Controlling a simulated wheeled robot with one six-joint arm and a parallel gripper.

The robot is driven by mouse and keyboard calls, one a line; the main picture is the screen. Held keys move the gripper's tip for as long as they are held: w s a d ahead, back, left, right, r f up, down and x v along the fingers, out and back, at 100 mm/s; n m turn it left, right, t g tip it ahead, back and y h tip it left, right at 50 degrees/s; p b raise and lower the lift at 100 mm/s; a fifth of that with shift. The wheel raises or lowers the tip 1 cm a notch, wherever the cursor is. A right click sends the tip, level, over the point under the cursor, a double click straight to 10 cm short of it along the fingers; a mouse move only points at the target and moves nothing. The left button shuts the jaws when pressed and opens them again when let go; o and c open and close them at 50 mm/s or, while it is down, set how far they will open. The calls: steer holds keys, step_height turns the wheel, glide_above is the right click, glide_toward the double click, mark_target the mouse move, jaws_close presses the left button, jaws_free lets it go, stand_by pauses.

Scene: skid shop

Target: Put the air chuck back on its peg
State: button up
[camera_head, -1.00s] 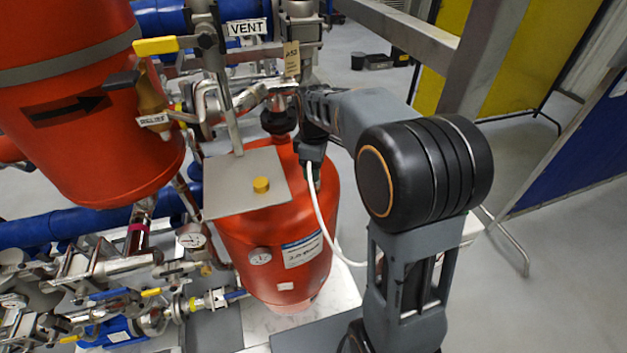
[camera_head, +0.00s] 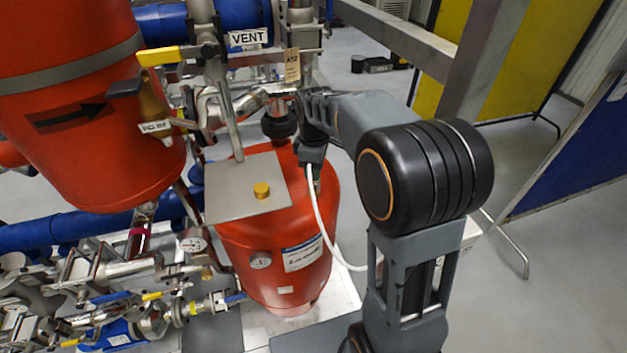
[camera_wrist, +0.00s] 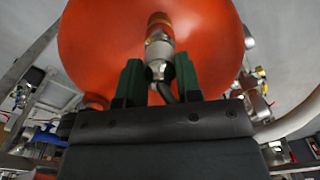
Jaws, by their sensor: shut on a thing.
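My gripper (camera_wrist: 158,85) has green fingers and is shut on the air chuck (camera_wrist: 159,50), a silver metal fitting with a brass-coloured end. In the wrist view the chuck's far end points at the red vessel (camera_wrist: 90,40); I cannot tell whether they touch. In the head view my gripper (camera_head: 314,158) is beside the upper part of the red vessel (camera_head: 240,240), and the chuck is mostly hidden. A white hose (camera_head: 320,215) hangs from near the gripper and curves down to the right. I cannot pick out the peg in either view.
A grey plate (camera_head: 225,200) with a yellow cap (camera_head: 262,190) lies left of my gripper. Pipes, a VENT sign (camera_head: 248,37) and a hanging tag (camera_head: 292,65) are behind it. A larger red tank (camera_head: 80,110) is at left. Open floor (camera_head: 570,260) lies at right.

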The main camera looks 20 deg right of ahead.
steer(key=shift+r+p, duration=1.55)
steer(key=shift+r, duration=0.65)
steer(key=shift+a, duration=0.1)
